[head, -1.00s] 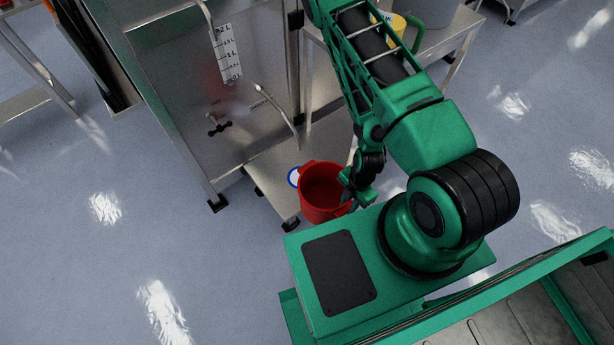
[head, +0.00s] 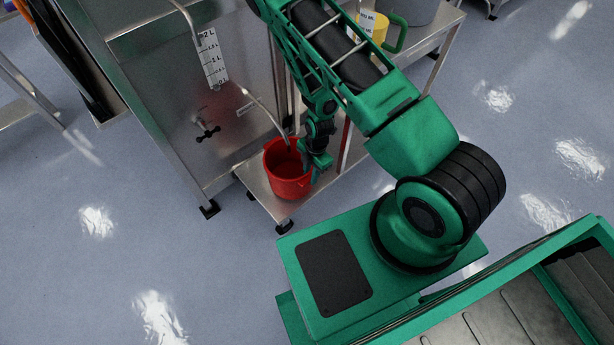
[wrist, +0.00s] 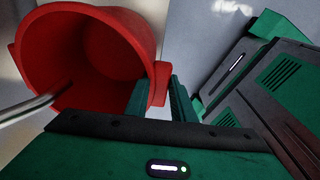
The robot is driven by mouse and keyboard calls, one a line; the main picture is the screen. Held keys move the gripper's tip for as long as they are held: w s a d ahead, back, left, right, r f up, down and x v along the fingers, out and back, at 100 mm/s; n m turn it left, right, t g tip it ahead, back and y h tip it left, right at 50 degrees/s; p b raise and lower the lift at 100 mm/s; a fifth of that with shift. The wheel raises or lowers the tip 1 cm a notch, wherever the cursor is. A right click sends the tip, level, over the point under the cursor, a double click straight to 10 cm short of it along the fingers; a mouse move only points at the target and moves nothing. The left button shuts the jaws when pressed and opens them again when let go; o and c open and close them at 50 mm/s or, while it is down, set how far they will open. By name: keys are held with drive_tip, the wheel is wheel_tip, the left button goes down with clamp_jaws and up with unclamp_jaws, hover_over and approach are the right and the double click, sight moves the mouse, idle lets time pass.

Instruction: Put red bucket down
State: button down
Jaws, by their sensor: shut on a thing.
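The red bucket (head: 287,172) is upright and looks empty, over the low metal shelf (head: 262,189) at the foot of the steel vessel. I cannot tell whether its base touches the shelf. My gripper (head: 318,163) is shut on the bucket's right side. In the wrist view, the bucket (wrist: 100,45) fills the upper left, and my gripper's fingers (wrist: 158,98) close on a red tab at its rim. A thin metal spout (head: 265,112) from the vessel ends at the bucket's mouth; it also crosses the bucket's left side in the wrist view (wrist: 35,108).
The steel vessel (head: 190,85) stands behind the shelf, with a level scale (head: 211,58) and a small valve (head: 207,131). A yellow jug (head: 373,26) with a green handle stands on a metal table at the top right.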

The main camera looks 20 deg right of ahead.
drive_tip(key=shift+w+a+f, duration=0.1)
drive_tip(key=shift+w+f, duration=0.25)
drive_tip(key=shift+f, duration=0.45)
drive_tip(key=shift+w+a+f, duration=0.1)
drive_tip(key=shift+w+f, duration=0.25)
drive_tip(key=shift+f, duration=0.4)
drive_tip(key=c, duration=1.5)
unclamp_jaws()
drive_tip(key=shift+f, duration=0.15)
drive_tip(key=r, duration=0.7)
drive_tip(key=d+r, duration=0.1)
drive_tip(key=r, duration=0.2)
drive_tip(key=shift+w+r, duration=0.3)
drive_tip(key=shift+r, duration=0.05)
